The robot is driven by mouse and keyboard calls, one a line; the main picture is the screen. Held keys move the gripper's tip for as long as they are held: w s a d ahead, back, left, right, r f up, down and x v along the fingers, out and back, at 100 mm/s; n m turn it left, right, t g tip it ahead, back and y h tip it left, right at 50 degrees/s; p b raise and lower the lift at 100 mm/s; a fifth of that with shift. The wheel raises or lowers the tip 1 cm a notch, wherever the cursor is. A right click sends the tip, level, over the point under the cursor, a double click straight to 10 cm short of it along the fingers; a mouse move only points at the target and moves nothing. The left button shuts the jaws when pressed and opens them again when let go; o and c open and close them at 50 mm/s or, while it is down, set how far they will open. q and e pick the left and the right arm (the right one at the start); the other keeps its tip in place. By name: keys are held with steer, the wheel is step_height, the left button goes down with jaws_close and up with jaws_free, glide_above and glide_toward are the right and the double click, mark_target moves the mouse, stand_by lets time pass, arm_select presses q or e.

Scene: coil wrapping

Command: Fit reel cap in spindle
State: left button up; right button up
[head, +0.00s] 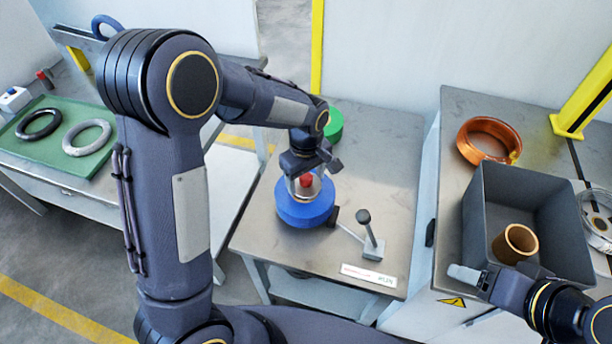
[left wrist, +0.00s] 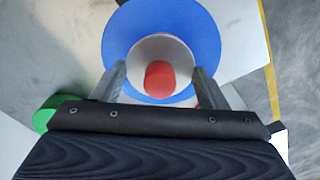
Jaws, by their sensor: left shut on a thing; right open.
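A blue disc (head: 304,208) sits on the middle table, and its broad face also shows in the left wrist view (left wrist: 208,35). At its centre is a pale round hub (left wrist: 138,58) with a red middle (left wrist: 160,78). I take the pale hub for part of the reel cap; I cannot tell which parts are joined or whether the red piece is the spindle tip. My left gripper (head: 306,186) points down over the disc, its fingers on either side of the hub (left wrist: 161,88), shut on it. My right gripper (head: 466,275) is open and empty by the grey bin.
A lever on a small base (head: 370,238) stands right of the disc. A green round piece (head: 334,122) is behind. The grey bin (head: 480,200) holds a brown tube (head: 514,243); a copper coil (head: 488,140) lies behind it. A green tray (head: 62,160) with two rings is at left.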

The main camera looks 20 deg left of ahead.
mark_target(306, 177)
arm_select(q)
steer(key=shift+f+b, duration=0.6)
steer(key=shift+f, duration=0.3)
steer(key=o, duration=1.1)
steer(key=shift+o, duration=0.2)
step_height(306, 177, up, 8)
steer(key=shift+f, duration=0.2)
steer(key=shift+r, duration=0.15)
